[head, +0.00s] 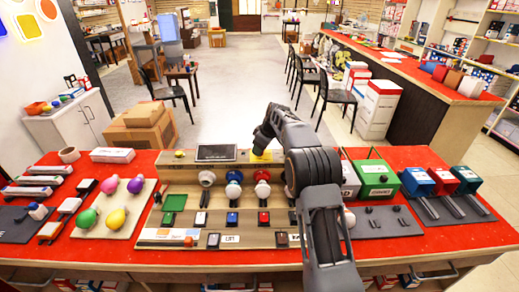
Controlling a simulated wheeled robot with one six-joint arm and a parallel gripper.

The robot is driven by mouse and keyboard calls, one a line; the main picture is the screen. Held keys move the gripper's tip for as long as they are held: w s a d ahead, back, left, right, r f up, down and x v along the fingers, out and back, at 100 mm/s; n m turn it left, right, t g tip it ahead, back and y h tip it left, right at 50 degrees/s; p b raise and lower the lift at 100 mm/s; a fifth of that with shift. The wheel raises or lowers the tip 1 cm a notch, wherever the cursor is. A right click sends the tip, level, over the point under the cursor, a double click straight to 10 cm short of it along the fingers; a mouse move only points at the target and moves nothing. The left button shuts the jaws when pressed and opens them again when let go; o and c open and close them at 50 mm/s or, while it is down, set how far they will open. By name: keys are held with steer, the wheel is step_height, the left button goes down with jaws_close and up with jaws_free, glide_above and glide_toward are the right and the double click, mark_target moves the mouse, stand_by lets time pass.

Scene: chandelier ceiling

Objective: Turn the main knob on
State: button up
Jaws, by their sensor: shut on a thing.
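A wooden control panel (180,218) lies on the red tabletop. It has a dark screen (216,152) at its back edge and a yellow plate (262,156) to the right of the screen. My gripper (262,146) points down at this yellow plate and is shut on the main knob there. The knob itself is hidden behind the jaws, so its turned position cannot be seen. On the panel stand a white knob (207,178), a blue-and-white knob (233,184) and a red-and-white knob (263,184). Rocker switches sit in front of them.
My arm covers the panel's right part. A board with coloured bulbs (114,207) lies to the left. A green box (376,180) and several boxes with levers stand to the right. Cardboard boxes (146,125) are behind the table. The floor beyond is open.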

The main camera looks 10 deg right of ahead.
steer(key=m+t+h, duration=0.1)
steer(key=m, duration=0.2)
steer(key=shift+a+m+b, duration=0.1)
steer(key=shift+m+b, duration=0.2)
steer(key=m+h, duration=0.1)
steer(key=m, duration=0.3)
steer(key=shift+t+h+p, duration=0.4)
steer(key=m+h, duration=0.1)
steer(key=m, duration=0.3)
steer(key=shift+a+m+h+p, duration=0.1)
steer(key=shift+m+h+p, duration=0.2)
steer(key=shift+m+h, duration=0.1)
steer(key=shift+m+g+h, duration=0.3)
steer(key=shift+m+h, duration=0.3)
steer(key=shift+m, duration=1.6)
steer(key=o, duration=0.9)
steer(key=v, duration=1.3)
steer(key=shift+a+r, duration=0.25)
steer(key=shift+r, duration=0.2)
